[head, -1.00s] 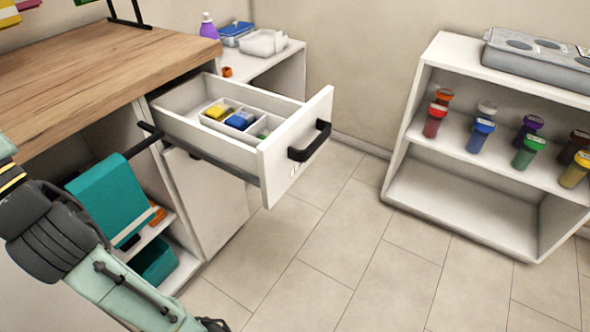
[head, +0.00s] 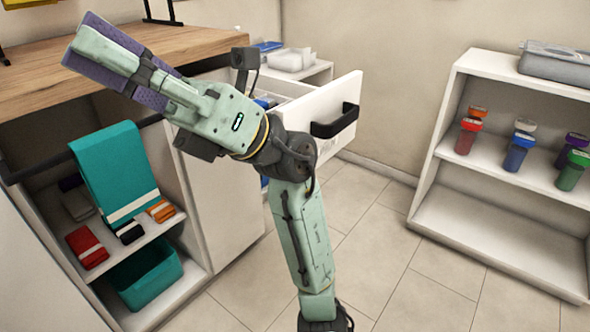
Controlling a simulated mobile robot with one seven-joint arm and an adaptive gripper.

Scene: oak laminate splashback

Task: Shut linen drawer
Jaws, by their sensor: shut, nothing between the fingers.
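The white drawer (head: 345,92) stands open, pulled out from under the wooden worktop. Its front panel carries a black bar handle (head: 336,122). My wrist and arm cover the near side of the drawer and most of its inside; only a bit of blue content shows. My gripper (head: 86,46), pale green with purple-grey finger pads, is shut and empty. It points to the upper left, in front of the worktop edge in the picture and away from the handle. I cannot tell whether my wrist touches the drawer.
An open cabinet left of the drawer holds folded cloths and a teal bin (head: 148,280); a teal towel (head: 115,170) hangs on its rail. A white shelf (head: 500,212) with coloured jars stands at the right. The tiled floor between is clear.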

